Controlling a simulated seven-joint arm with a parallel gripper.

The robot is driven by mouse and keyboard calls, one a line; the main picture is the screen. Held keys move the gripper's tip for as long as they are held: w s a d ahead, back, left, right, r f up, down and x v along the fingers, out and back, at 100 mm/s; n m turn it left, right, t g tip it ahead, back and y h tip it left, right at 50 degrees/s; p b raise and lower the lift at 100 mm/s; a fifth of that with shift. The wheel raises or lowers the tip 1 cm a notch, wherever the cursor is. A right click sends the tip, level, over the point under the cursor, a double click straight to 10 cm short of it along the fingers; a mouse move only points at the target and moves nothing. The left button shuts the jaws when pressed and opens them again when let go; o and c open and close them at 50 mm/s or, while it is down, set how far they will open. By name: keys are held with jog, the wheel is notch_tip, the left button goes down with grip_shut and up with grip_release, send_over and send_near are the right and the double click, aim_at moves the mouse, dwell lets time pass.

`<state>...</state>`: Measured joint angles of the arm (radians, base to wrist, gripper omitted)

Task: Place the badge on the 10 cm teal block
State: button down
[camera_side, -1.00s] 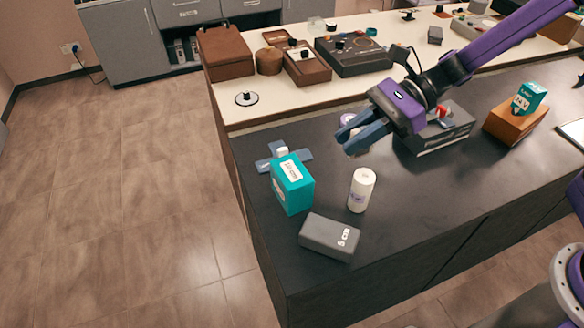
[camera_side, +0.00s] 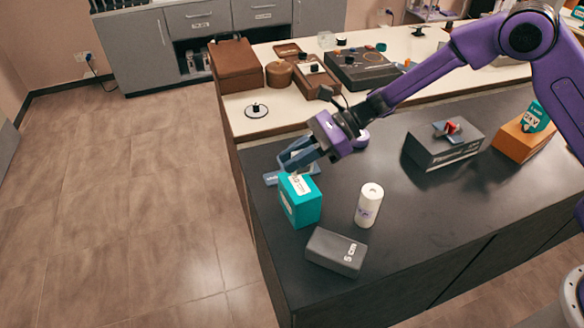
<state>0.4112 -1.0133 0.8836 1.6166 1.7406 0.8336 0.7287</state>
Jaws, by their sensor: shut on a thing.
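The teal block (camera_side: 301,208) stands upright near the left end of the dark counter, with a white label on its upper part. My gripper (camera_side: 291,164) is just above and behind the block's top, its blue-grey fingers pointing down-left. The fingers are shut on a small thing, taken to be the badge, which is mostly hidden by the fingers. I cannot make out its shape, or whether it touches the block's top.
A white bottle (camera_side: 368,205) stands right of the teal block, and a grey 5 cm block (camera_side: 336,252) lies in front. A blue flat piece (camera_side: 271,178) lies partly hidden behind the teal block. A dark box (camera_side: 440,151) and an orange-brown box (camera_side: 521,140) stand farther right.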

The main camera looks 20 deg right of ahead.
jog(key=shift+w+a+f, duration=0.25)
jog(key=shift+w+f, duration=0.05)
jog(key=shift+f, duration=1.65)
jog(key=c, duration=1.1)
grip_release()
jog(key=shift+f, duration=0.15)
jog(key=shift+o, duration=0.2)
jog(key=shift+d+r, duration=0.25)
jog(key=shift+r, duration=0.05)
jog(key=v, duration=1.1)
jog(key=shift+d, duration=0.25)
